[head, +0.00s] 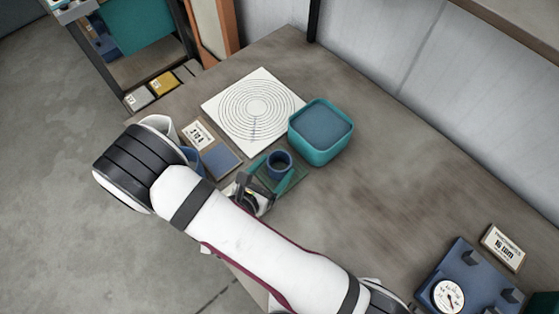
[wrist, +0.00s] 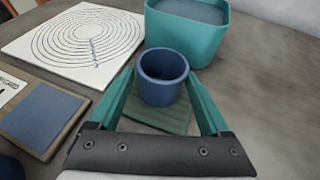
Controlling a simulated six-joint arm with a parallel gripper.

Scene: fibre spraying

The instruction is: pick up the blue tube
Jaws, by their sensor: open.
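The blue tube (head: 279,164) stands upright on a small green mat (head: 292,185) on the table. It is a short, hollow, open-topped tube. In the wrist view the tube (wrist: 162,77) stands between and beyond the two teal fingers of my gripper (wrist: 160,92), with the mat (wrist: 160,118) under it. The fingers are open, one at each side of the tube. I cannot tell whether either finger touches it. In the head view my gripper (head: 274,176) reaches the tube from the lower left, and my arm hides part of the table.
A teal bin (head: 320,148) with a blue-grey top stands close behind the tube. A white sheet with rings (head: 257,108) lies to the upper left. A blue pad (head: 220,160) lies at the left. A blue dial device (head: 462,280) stands at the lower right. The table's middle right is clear.

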